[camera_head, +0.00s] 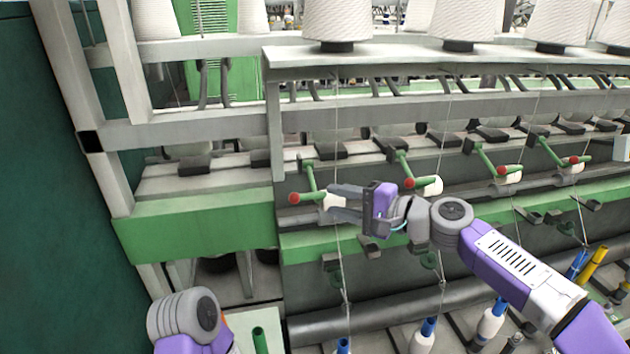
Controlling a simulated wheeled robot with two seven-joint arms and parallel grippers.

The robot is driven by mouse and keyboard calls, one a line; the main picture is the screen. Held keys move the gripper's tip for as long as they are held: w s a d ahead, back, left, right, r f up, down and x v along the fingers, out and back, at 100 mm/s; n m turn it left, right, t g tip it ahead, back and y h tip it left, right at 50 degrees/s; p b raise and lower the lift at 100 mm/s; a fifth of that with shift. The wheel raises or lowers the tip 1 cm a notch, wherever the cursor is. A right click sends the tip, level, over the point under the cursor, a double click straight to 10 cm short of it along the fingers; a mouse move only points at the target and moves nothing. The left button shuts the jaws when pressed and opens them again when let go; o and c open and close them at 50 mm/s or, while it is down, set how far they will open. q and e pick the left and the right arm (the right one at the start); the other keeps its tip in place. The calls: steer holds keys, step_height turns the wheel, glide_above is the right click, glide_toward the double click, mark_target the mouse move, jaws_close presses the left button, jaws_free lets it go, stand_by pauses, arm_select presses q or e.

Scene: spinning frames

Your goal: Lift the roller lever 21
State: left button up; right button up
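Several green roller levers with red ends and white rollers stand in a row along the spinning frame. No numbers are readable, so I cannot tell which is number 21. The leftmost lever (309,178) has its red end to the left and a white roller (328,202) on its right. My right gripper (335,201) points left at this lever, with its two fingers apart and their tips by the white roller. I cannot tell whether they touch it. Another lever (403,166) stands just behind my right wrist. My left arm shows at the bottom left; its gripper is out of view.
Large white yarn bobbins (337,18) stand on the upper shelf (390,58). A thin yarn runs down close to my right gripper. A green rail (310,245) lies below the levers, with bobbins on spindles (491,322) lower down. A dark green panel (50,200) closes the left side.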

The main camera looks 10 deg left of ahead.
mark_target(314, 197)
steer(key=shift+a, duration=0.4)
steer(key=p+x, duration=0.1)
steer(key=x, duration=0.5)
steer(key=shift+s+a+p, duration=0.1)
steer(key=shift+a+p, duration=0.15)
steer(key=shift+p, duration=0.15)
jaws_close()
